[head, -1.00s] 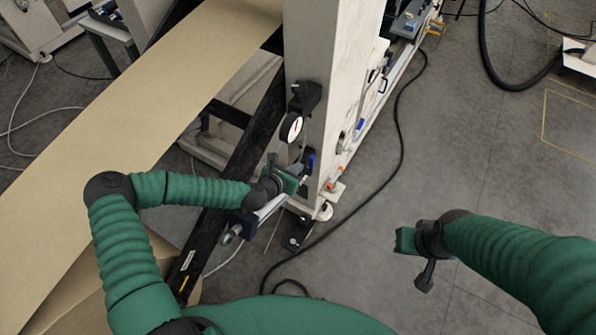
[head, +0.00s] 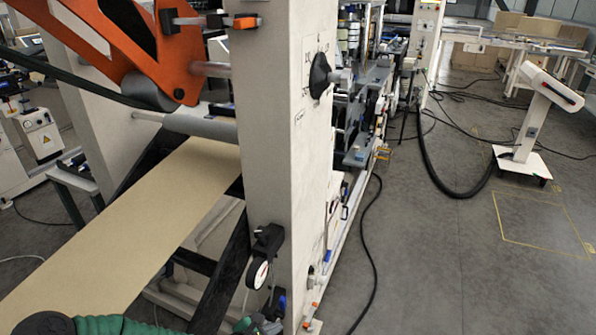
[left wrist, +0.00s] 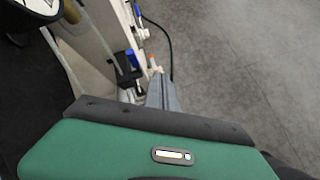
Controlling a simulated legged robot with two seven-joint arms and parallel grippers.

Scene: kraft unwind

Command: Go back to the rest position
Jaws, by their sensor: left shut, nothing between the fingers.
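My left arm enters along the bottom edge of the head view. My left gripper (head: 260,325) shows only in part there, low beside the foot of the white machine frame (head: 290,170). It is shut and empty. A round dial gauge (head: 258,272) is just above it on the frame. In the left wrist view the green and black gripper housing (left wrist: 150,148) fills the lower part, with the machine's blue-handled fitting (left wrist: 133,60) beyond it. My right arm and right gripper are out of view.
A wide brown paper web (head: 130,225) runs down to the left. An orange arm (head: 150,50) of the machine is above it. A black cable (head: 372,260) lies on the floor. Open grey floor (head: 450,260) is at the right, with a white stand (head: 530,120) farther back.

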